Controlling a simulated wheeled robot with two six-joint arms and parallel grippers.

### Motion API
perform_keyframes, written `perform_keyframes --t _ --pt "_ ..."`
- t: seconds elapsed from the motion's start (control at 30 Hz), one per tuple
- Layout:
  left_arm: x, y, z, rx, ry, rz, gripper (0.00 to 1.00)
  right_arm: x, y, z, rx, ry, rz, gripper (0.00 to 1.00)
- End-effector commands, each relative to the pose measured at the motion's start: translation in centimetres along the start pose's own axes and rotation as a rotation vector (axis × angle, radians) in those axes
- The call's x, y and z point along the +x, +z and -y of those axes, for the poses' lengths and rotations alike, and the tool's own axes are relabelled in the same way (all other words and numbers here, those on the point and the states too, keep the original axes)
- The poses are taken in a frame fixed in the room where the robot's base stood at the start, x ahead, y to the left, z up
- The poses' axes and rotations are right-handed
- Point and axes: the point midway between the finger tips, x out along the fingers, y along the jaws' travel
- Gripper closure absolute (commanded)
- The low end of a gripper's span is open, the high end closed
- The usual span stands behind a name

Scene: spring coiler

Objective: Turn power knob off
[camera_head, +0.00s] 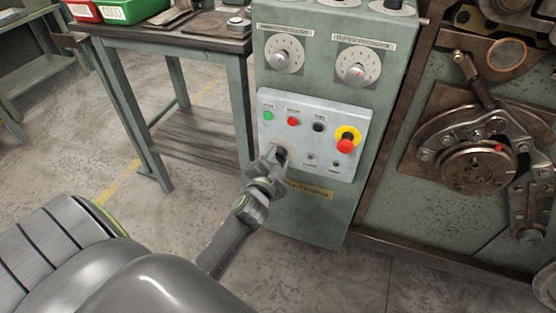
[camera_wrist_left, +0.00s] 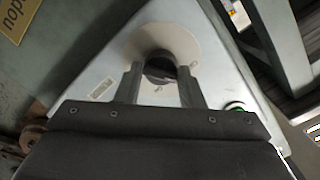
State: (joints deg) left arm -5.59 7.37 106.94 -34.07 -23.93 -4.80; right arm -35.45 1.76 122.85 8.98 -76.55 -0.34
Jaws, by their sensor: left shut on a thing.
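The power knob (camera_wrist_left: 160,68) is a dark round rotary knob on a pale disc, seen in the left wrist view between my two fingers. In the head view it sits at the lower left of the light grey control panel (camera_head: 340,135), mostly hidden by my gripper. My left gripper (camera_head: 279,157) reaches up to it from below. In the left wrist view the left gripper (camera_wrist_left: 160,85) has a finger on each side of the knob and is shut on it. The knob's exact pointer position is hard to read. My right gripper is not in view.
Above the knob are a green button (camera_head: 268,115), a red button (camera_head: 293,121) and a dark one (camera_head: 319,127). A red emergency stop (camera_head: 345,146) on yellow is to the right. Machinery (camera_head: 480,165) stands at right, a workbench (camera_head: 170,40) at left.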

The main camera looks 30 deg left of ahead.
Motion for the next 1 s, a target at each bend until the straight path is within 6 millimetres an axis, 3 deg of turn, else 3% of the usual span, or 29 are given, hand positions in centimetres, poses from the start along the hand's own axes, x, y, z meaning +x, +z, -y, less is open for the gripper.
perform_keyframes --t 0.4,0.97,1.0 --pt "0.06 -0.17 0.33 -0.189 0.015 -0.019 0.88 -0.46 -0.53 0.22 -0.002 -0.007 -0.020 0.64" --pt "0.07 -0.19 0.36 -0.218 0.018 -0.021 0.88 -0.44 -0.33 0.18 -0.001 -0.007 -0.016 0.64" --pt "0.07 -0.19 0.37 -0.218 0.018 -0.021 0.63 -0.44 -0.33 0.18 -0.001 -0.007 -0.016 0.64"
